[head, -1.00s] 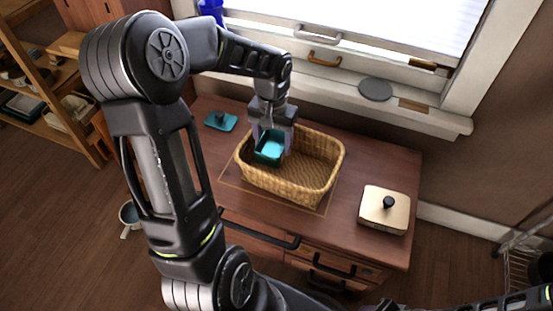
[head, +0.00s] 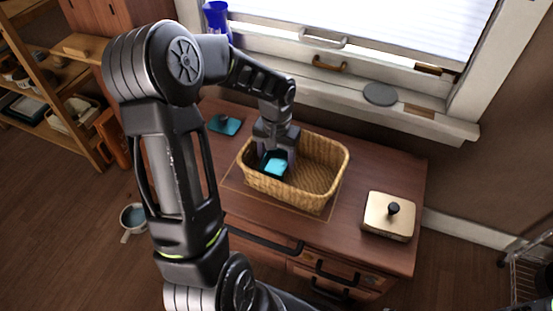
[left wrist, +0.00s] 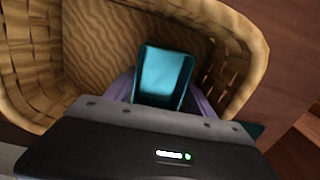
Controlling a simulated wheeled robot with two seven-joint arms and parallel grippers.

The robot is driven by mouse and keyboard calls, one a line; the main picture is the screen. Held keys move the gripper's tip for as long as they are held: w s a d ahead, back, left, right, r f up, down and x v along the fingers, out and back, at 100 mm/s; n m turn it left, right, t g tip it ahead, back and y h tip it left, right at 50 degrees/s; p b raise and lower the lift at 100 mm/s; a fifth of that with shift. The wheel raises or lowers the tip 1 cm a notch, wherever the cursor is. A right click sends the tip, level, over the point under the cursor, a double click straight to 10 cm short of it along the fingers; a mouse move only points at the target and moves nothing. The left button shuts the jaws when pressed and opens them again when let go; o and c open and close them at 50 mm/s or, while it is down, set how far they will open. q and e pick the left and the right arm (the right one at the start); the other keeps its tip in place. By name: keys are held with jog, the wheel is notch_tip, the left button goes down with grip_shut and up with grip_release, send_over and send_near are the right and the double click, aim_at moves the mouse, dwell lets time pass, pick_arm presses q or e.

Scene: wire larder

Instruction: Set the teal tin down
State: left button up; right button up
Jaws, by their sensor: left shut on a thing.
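The teal tin (head: 277,165) is an open box with a bright teal inside. My left gripper (head: 276,156) is shut on it and holds it inside the left part of the wicker basket (head: 318,198). In the left wrist view the tin (left wrist: 163,76) shows between the fingers, with the woven basket floor (left wrist: 105,45) beyond it. The tin's lower part is hidden by the basket wall, so I cannot tell whether it touches the basket floor. My right gripper is not in view.
The basket stands on a wooden cabinet top (head: 222,163). A teal lid with a knob (head: 225,124) lies behind it to the left. The rest of the basket is empty.

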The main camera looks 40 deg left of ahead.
aim_at(277, 169)
pick_arm(q)
jog(key=shift+f, duration=0.2)
jog(key=o, duration=1.5)
jog(key=shift+r, duration=0.1)
jog(key=shift+r, duration=0.4)
notch_tip(277, 169, up, 12)
jog(key=p, duration=0.3)
jog(key=shift+f, duration=0.25)
